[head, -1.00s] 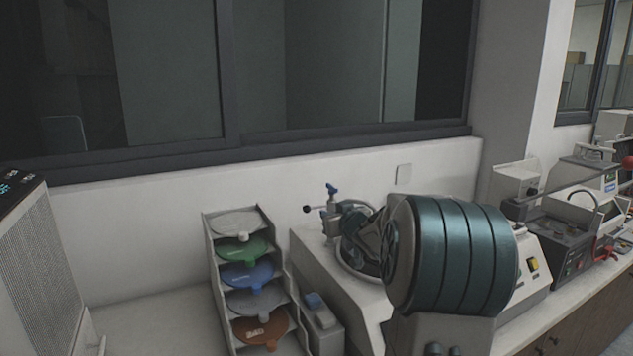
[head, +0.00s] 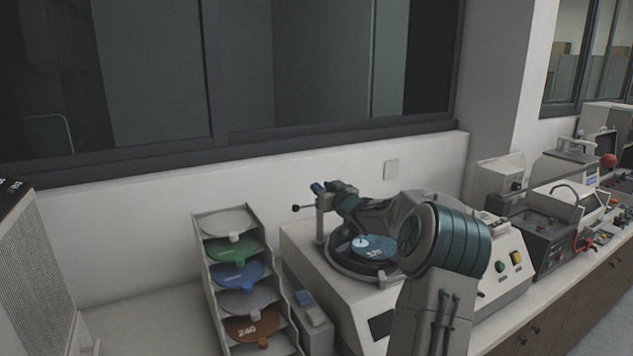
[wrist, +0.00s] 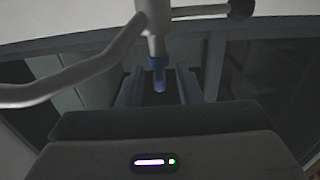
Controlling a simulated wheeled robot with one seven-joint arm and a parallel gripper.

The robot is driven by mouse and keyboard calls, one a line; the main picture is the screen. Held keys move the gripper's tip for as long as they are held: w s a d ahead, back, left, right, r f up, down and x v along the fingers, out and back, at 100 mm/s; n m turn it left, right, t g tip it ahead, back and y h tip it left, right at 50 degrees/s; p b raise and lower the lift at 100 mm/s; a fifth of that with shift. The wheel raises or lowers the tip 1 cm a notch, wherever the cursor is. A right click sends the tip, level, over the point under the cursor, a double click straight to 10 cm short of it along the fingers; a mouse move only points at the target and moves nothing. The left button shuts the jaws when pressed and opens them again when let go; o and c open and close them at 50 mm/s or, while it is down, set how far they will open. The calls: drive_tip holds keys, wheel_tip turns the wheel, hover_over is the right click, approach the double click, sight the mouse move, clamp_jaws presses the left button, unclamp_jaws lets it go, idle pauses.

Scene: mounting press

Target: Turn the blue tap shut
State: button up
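The blue tap (head: 317,187) sits on top of a grey post at the back left of a grinding machine. In the wrist view the blue tap handle (wrist: 159,75) shows in the middle, below a grey pipe fitting. My gripper (head: 333,188) is at the tap in the head view. In the wrist view my gripper (wrist: 158,80) is open, one finger on each side of the blue handle, with visible gaps. I cannot tell how far the handle reaches between the fingers.
The grinding machine (head: 372,322) has a blue disc (head: 378,246) in its round bowl under my arm. A rack (head: 213,303) of coloured discs stands to the left. A bent grey pipe (wrist: 75,80) crosses close in the wrist view. The window wall stands behind.

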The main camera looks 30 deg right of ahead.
sight(315, 183)
drive_tip(key=shift+w+d+p, duration=0.15)
drive_tip(key=shift+w+p, duration=0.35)
drive_tip(key=shift+w, duration=1.4)
clamp_jaws()
